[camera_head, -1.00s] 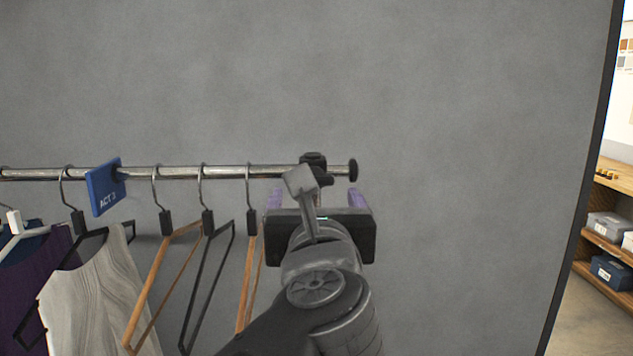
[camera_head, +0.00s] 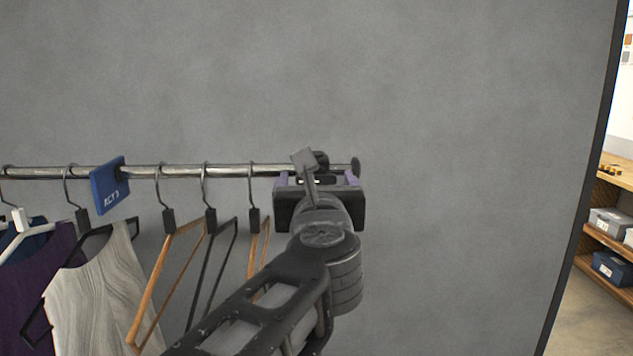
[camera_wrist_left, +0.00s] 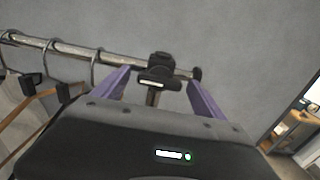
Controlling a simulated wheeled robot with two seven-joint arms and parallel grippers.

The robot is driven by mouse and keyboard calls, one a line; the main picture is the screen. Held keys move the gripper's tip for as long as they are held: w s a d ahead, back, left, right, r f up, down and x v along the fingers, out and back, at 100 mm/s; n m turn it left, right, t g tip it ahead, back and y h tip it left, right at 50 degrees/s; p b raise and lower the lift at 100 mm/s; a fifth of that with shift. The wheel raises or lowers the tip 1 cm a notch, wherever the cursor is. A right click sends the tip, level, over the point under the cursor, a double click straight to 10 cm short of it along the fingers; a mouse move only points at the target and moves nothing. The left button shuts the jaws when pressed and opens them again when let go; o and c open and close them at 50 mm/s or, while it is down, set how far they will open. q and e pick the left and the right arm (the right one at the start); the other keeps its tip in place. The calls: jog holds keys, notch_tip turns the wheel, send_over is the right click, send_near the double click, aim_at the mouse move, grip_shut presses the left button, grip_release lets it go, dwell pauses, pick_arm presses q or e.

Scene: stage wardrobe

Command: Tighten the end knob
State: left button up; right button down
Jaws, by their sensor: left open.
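The chrome garment rail (camera_head: 140,171) runs across the left half of the head view and ends in a dark round cap (camera_head: 354,166). Near that end a black clamp-like fitting with a knob (camera_head: 320,160) sits on the rail, partly hidden behind my wrist. In the left wrist view the fitting (camera_wrist_left: 160,67) shows between the purple fingers, with the end cap (camera_wrist_left: 196,74) just to its right. My left gripper (camera_head: 318,180) is open, just below and in front of the rail; its fingers (camera_wrist_left: 155,88) stand either side of the fitting, with no clear contact visible. My right gripper is not in view.
Several hangers hang left of my gripper, the nearest a wooden one (camera_head: 254,220). A blue tag (camera_head: 109,186) and a grey garment (camera_head: 98,295) are further left. A grey wall (camera_head: 470,130) is behind. Right of the rail end is free; shelves (camera_head: 610,245) stand far right.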

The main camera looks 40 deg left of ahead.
pick_arm(q)
jog(key=shift+c, duration=0.3)
jog(key=c, duration=1.3)
